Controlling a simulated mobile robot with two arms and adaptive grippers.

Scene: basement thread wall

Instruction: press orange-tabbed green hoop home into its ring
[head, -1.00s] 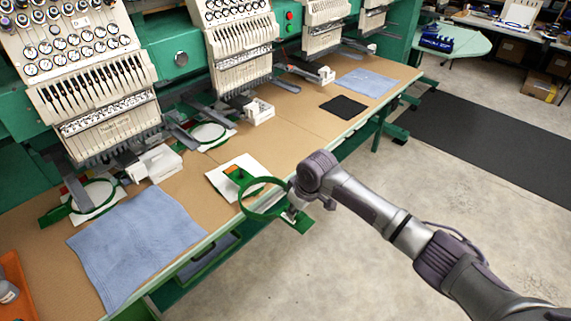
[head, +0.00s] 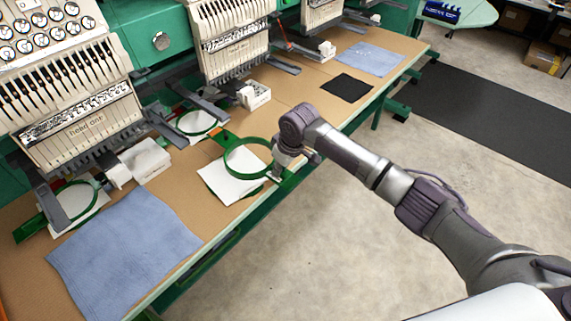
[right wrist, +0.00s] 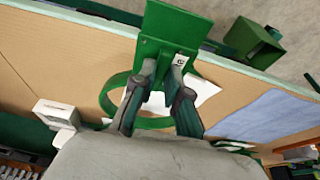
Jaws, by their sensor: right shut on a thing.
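The green hoop (head: 228,164) with its orange tab (head: 216,136) hangs over a white sheet (head: 217,184) at the table's front edge. The sheet shows through and below the hoop. My right gripper (head: 281,170) is shut on the hoop's green end plate, on the side away from the orange tab. In the right wrist view the fingers (right wrist: 163,78) close on this green plate (right wrist: 167,28), with the hoop's band (right wrist: 108,97) behind them. I cannot tell the gap between hoop and sheet. No separate ring shows under it. My left gripper is not in view.
Other hooped white pieces lie under the near machine head (head: 72,203) and farther along (head: 196,122). A blue cloth (head: 125,245) covers the near table; a black cloth (head: 347,87) and another blue cloth (head: 370,58) lie beyond. Machine heads overhang the table's back.

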